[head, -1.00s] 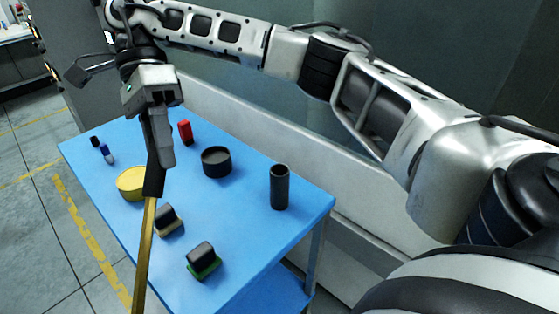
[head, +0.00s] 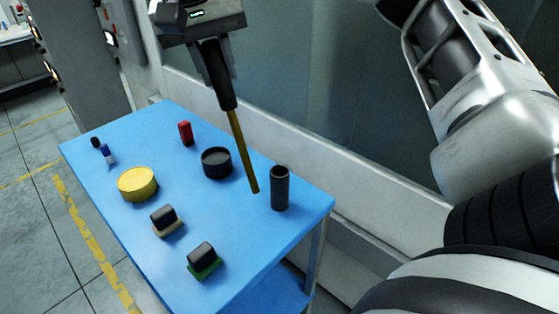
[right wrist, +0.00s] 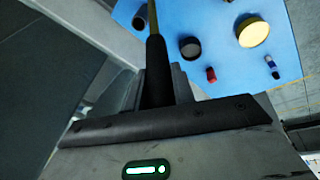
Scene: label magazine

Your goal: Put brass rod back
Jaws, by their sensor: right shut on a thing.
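The brass rod (head: 243,150) has a black grip (head: 218,78) at its upper end. My right gripper (head: 224,92) is shut on that grip and holds the rod tilted, its lower end to the right. The rod's tip appears just left of a dark upright tube (head: 280,188) at the table's right end; it is not in the tube. Whether the tip touches the table I cannot tell. In the right wrist view the black grip (right wrist: 156,65) sits between the fingers and part of the rod (right wrist: 152,18) shows beyond it. My left gripper is not in view.
The blue table (head: 240,235) also holds a round dark container (head: 216,163), a yellow round tin (head: 137,184), a red item (head: 185,132), a blue-and-white item (head: 108,155) and two black-topped blocks (head: 164,219). A pale ledge (head: 330,180) runs behind the table.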

